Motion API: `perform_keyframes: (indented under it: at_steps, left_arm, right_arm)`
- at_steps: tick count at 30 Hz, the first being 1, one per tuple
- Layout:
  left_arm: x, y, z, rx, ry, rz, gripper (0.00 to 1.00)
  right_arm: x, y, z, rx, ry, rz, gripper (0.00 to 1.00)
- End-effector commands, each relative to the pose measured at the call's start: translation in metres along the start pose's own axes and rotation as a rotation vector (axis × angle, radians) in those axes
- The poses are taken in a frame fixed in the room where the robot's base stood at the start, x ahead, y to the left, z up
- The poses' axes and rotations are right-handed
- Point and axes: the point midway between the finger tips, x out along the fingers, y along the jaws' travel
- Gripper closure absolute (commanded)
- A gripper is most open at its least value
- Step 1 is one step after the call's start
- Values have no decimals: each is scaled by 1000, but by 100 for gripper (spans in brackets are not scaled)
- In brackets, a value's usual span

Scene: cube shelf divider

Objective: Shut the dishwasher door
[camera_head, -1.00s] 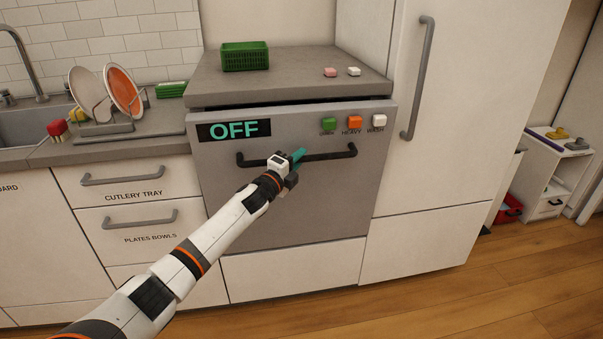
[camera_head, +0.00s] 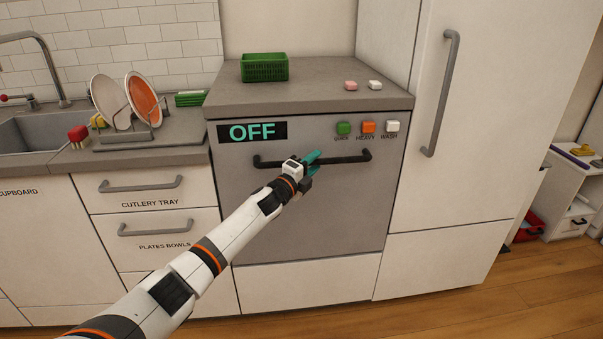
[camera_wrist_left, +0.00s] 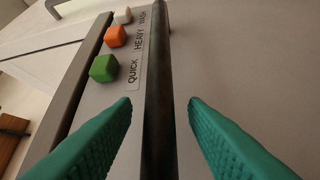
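The dishwasher door (camera_head: 320,215) is grey and stands upright under the grey counter top, with no clear gap at its top edge in the head view. Its display (camera_head: 252,132) reads OFF. A black bar handle (camera_head: 345,157) crosses the door's upper part, and it also shows in the wrist view (camera_wrist_left: 160,90). My left gripper (camera_head: 314,160) is at the middle of the handle. In the wrist view its two teal fingers (camera_wrist_left: 160,105) are apart, one on each side of the bar, with space between. My right gripper is not in view.
Green, orange and white buttons (camera_head: 368,127) sit at the door's upper right. A green basket (camera_head: 264,68) stands on the counter top. A tall white fridge (camera_head: 465,130) stands right of the dishwasher, drawers (camera_head: 145,190) left. Wooden floor (camera_head: 480,312) is clear in front.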

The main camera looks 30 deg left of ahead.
Motion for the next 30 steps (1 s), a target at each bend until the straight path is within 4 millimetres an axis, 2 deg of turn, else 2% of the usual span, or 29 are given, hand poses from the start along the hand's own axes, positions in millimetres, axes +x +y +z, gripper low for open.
perform_keyframes:
  at_steps: [7,12,18,24,30]
  left_arm:
    - [-36,-2,0,0,-1,-4,60]
    - [-69,-2,0,1,-2,-4,60]
    - [-100,-2,0,0,-1,-3,60]
    - [-114,-1,0,0,-1,-2,60]
    - [-116,-1,-1,0,0,-2,60]
  right_arm:
    - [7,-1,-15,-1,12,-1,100]
    - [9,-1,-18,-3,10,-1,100]
    - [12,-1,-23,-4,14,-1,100]
    - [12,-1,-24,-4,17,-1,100]
    - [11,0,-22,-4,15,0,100]
